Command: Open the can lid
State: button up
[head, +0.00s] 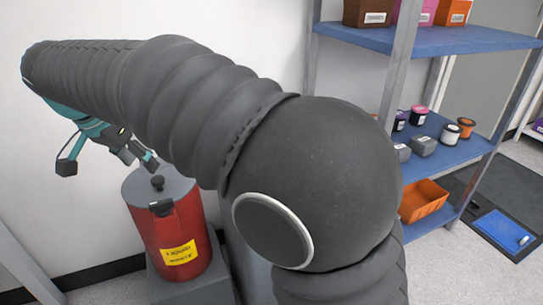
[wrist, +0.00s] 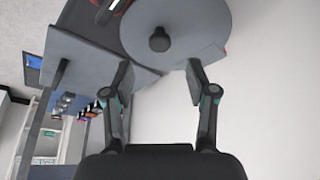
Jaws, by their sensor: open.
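A red can (head: 175,240) with a yellow "liquid waste" label stands on a grey stand at the lower left of the head view. Its grey round lid (head: 150,191) lies flat on top, closed, with a black knob (head: 157,183) in the middle. The lid (wrist: 205,25) and its knob (wrist: 159,39) also show at the top of the wrist view. My gripper (head: 152,161) is just above and left of the lid in the head view. In the wrist view my gripper (wrist: 160,85) is open and empty, its fingers apart, with the knob beyond the fingertips, between their lines.
My dark arm covers the middle of the head view. Blue shelves (head: 440,40) on the right hold labelled boxes, small jars and an orange bin (head: 423,201). A white wall stands behind the can. A dark floor mat (head: 485,205) lies at far right.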

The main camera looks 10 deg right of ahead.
jog(key=p+v, duration=0.1)
jog(key=v, duration=0.6)
jog(key=s+d+f+n+y+p, duration=0.1)
jog(key=s+d+n, duration=0.1)
jog(key=d, duration=1.1)
jog(key=s+d+f+n+y+p, duration=0.1)
jog(key=s+d, duration=0.4)
jog(key=d, duration=0.8)
jog(key=shift+s+d+f+n+p, duration=0.25)
jog(key=shift+d+f+n+p, duration=0.1)
jog(key=shift+n+p, duration=0.45)
